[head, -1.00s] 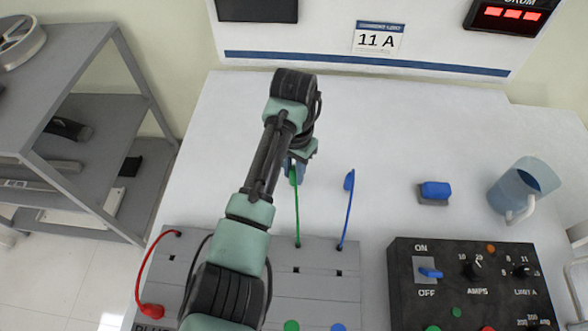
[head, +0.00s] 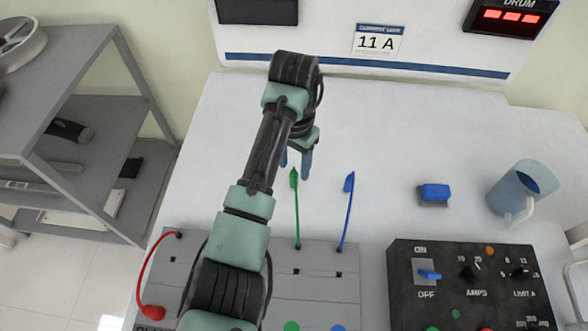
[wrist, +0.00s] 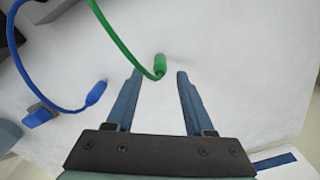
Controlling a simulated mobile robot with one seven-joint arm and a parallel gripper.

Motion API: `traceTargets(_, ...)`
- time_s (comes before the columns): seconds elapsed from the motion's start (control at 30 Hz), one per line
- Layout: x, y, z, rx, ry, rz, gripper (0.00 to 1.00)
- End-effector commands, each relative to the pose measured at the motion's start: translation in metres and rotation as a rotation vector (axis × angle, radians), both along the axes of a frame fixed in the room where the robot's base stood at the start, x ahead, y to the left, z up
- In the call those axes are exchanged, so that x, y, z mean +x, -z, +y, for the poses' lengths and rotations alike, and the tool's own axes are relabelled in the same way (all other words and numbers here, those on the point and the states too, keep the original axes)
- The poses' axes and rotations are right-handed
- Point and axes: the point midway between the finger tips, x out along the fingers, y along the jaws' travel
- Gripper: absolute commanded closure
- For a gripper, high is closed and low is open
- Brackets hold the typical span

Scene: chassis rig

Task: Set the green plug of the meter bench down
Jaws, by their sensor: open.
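The green plug (head: 294,178) lies on the white bench top, its green cord running to the grey panel. In the wrist view the green plug (wrist: 160,66) shows just beyond and between the fingertips, apart from both. My gripper (head: 296,176) is open and empty, its two blue fingers spread above the bench by the plug. It also shows in the wrist view (wrist: 158,73). The blue plug (head: 349,182) lies on the bench to the right of the green one, and in the wrist view (wrist: 96,93) it is left of my fingers.
The grey socket panel (head: 310,260) and black control box (head: 470,285) stand at the front. A red plug (head: 152,312) is at the left. The bench middle is clear.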

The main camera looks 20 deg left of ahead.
Motion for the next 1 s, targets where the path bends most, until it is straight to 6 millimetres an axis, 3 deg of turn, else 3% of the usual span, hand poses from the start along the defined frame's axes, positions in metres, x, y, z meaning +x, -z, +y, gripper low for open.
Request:
traceTargets(0.2,0.001,-0.057,0.0,0.001,0.0,-0.003,0.47)
traceTargets(0.3,0.0,-0.073,0.0,0.0,-0.001,0.001,0.47)
traceTargets(0.5,0.0,-0.084,0.0,0.0,-0.001,0.001,0.47)
traceTargets(0.83,0.002,-0.085,-0.002,-0.001,0.002,-0.011,0.47)
traceTargets(0.93,0.019,-0.096,-0.015,-0.005,0.012,-0.106,0.47)
traceTargets(1.0,0.042,-0.115,-0.034,-0.014,0.023,-0.247,0.47)
